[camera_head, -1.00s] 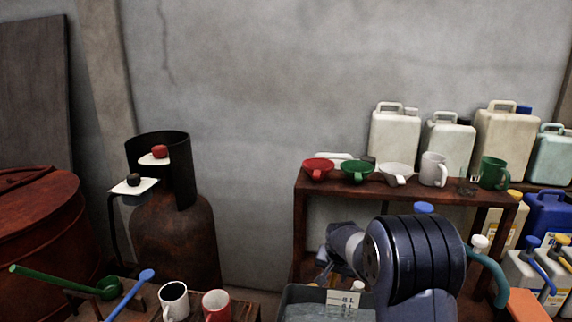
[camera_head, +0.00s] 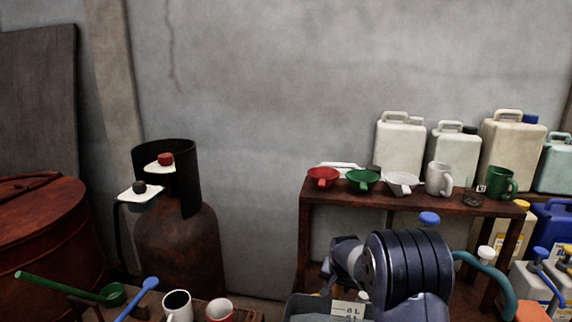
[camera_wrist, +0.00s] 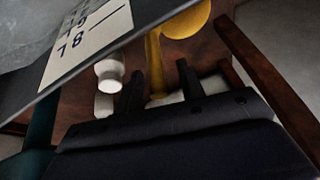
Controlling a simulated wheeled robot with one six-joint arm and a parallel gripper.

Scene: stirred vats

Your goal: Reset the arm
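My gripper (camera_wrist: 160,85) shows in the wrist view as two dark fingers standing apart with a gap between them. A yellow piece (camera_wrist: 153,62) with a rounded yellow end (camera_wrist: 188,22) lies beyond the fingers, its narrow part seen in the gap. No grip on it shows. In the head view my arm is bent low at the right, in front of the brown shelf (camera_head: 418,199), and its fingers are hidden.
A grey container with a white numbered label (camera_wrist: 88,38) is close at the wrist view's upper left. White capped bottle (camera_wrist: 109,75) stands beside it. The shelf carries a red funnel (camera_head: 322,177), a green funnel (camera_head: 362,180) and mugs. A rusty gas cylinder (camera_head: 178,250) stands left.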

